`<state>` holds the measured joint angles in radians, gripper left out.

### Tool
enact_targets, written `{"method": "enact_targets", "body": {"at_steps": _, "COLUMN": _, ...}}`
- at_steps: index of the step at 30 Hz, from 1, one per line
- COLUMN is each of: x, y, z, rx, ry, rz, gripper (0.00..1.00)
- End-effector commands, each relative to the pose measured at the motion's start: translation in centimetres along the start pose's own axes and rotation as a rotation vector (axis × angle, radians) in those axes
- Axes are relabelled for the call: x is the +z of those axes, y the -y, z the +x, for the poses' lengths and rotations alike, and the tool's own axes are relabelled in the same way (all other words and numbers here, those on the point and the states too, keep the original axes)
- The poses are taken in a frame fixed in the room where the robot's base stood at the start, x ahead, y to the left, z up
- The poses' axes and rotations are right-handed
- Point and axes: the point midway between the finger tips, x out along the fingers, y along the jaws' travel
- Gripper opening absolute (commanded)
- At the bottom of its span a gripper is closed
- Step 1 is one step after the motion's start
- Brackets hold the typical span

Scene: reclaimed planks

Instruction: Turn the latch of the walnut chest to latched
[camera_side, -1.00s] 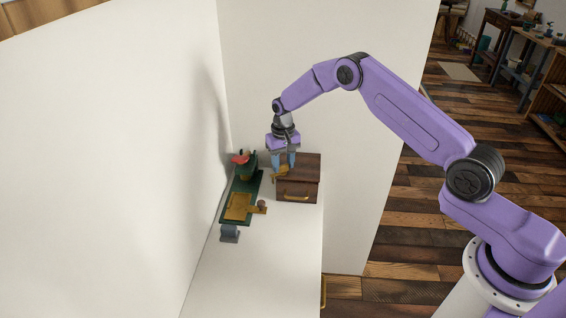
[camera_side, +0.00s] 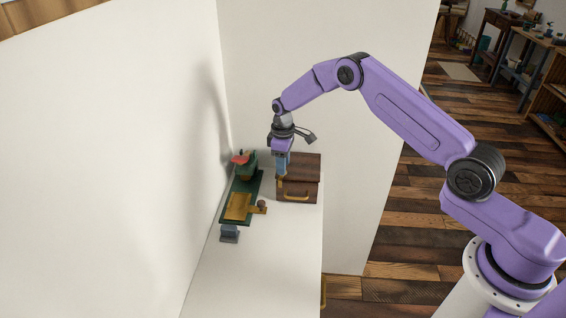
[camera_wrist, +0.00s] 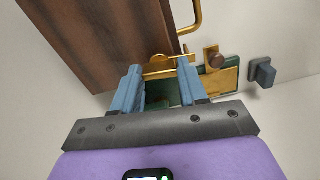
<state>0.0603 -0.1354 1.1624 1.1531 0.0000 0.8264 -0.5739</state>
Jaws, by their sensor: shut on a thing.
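The walnut chest (camera_side: 306,168) is a dark brown box with a brass handle on its front, standing at the far end of the white table. It fills the upper left of the wrist view (camera_wrist: 100,40). A brass latch (camera_wrist: 168,71) with a round pivot is at the chest's edge. My gripper (camera_wrist: 160,73) has its two blue fingers on either side of the latch bar and is shut on it. In the side view my gripper (camera_side: 281,173) points down at the chest's left side and hides part of the latch.
Left of the chest is a green board (camera_side: 257,184) with a brass plate (camera_side: 238,206) and a brown knob (camera_side: 262,205). A green piece with a red part (camera_side: 241,157) stands at its far end, a grey-blue block (camera_side: 230,233) at its near end. White walls stand close behind.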

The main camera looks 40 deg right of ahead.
Motion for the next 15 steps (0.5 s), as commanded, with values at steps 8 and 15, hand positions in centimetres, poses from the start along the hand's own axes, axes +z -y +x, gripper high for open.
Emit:
{"method": "enact_targets", "body": {"at_steps": 8, "x": -0.03, "y": -0.04, "z": -0.11, "rx": 0.001, "ry": -0.001, "rz": -0.116, "gripper": 0.12}}
{"method": "enact_targets", "body": {"at_steps": 15, "x": -0.04, "y": -0.04, "z": -0.11, "rx": 0.001, "ry": -0.001, "rz": -0.151, "gripper": 0.12}}
